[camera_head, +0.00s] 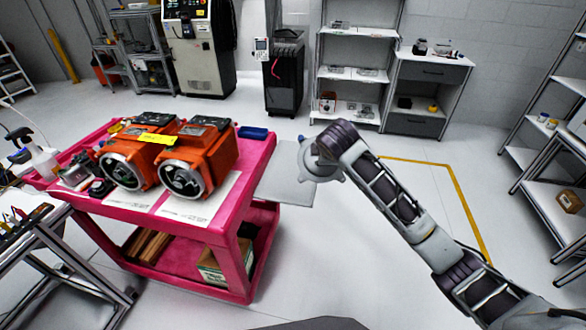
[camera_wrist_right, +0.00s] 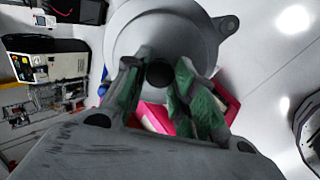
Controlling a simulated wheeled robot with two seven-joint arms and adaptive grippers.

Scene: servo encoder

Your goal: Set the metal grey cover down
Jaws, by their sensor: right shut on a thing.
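The metal grey cover (camera_head: 314,166) is a round, flanged disc with lugs. In the head view it is at the end of my right arm, just right of the pink cart (camera_head: 243,262). In the right wrist view the cover (camera_wrist_right: 165,30) fills the top middle. My right gripper (camera_wrist_right: 160,78) is shut on it, with green-padded fingers on both sides of a dark round part at its centre. In the head view the wrist hides the fingers. My left gripper is not in view.
Two orange servo motors (camera_head: 125,158) (camera_head: 197,158) stand on the cart top, with white sheets (camera_head: 200,200) in front and a blue tray (camera_head: 253,133) behind. A flat grey panel (camera_head: 283,188) is at the cart's right side. The floor further right is open, with a yellow line (camera_head: 470,205).

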